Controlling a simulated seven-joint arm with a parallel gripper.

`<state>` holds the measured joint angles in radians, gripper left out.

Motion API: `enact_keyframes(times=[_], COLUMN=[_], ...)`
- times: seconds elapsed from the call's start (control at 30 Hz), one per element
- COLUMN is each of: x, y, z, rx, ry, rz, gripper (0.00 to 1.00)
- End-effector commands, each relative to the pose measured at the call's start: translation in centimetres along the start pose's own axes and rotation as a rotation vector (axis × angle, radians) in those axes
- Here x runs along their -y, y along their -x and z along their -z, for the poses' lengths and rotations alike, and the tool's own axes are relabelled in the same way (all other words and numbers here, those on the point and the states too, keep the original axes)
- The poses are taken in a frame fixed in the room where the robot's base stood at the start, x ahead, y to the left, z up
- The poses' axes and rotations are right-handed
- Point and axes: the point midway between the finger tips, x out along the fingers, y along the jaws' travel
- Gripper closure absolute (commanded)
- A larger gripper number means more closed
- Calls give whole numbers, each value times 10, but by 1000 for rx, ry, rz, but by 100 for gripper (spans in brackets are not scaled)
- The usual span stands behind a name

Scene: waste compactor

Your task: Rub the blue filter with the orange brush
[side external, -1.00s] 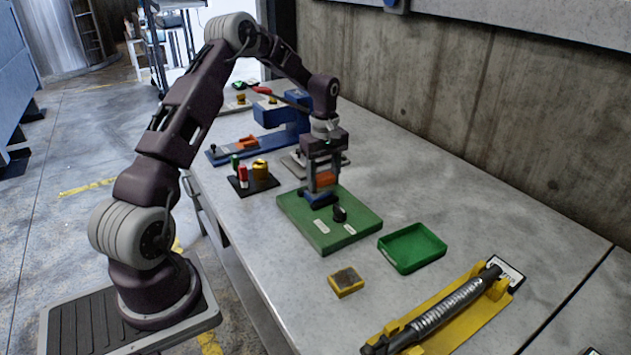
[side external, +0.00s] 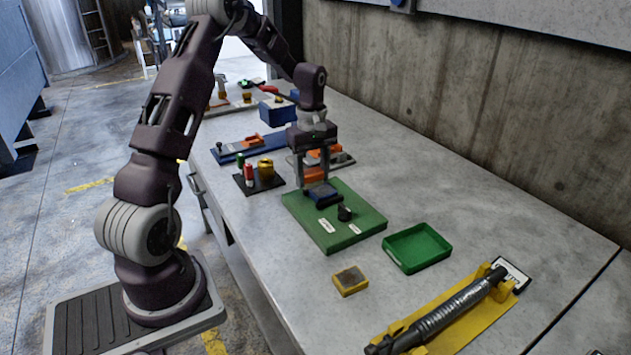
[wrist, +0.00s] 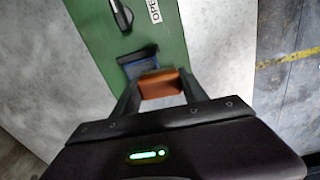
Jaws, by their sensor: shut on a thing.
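The orange brush (side external: 315,175) is held between the fingers of my gripper (side external: 315,180). In the wrist view the brush (wrist: 160,84) shows as an orange-brown block between the two fingers. The blue filter (side external: 324,196) sits on the green board (side external: 352,230), just below and in front of the brush. In the wrist view the blue filter (wrist: 139,65) is partly hidden behind the brush. The brush is at or very close to the filter; I cannot tell whether they touch.
A black knob (side external: 344,213) and white labels stand on the board. A green tray (side external: 417,248) and a yellow-edged block (side external: 350,281) lie in front. A dark stand (side external: 258,180) with small cylinders is on the left. A grey plate with an orange piece (side external: 331,151) is behind my gripper.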

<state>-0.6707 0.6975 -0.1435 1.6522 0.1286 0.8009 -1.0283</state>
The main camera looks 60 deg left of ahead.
Motion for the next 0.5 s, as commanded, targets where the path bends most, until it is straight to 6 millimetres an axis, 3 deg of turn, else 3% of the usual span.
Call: enact_keyframes(times=[0.5], x=[-1], y=[46], z=[0], rx=[-2], ry=[0], rz=[-1], gripper=[87])
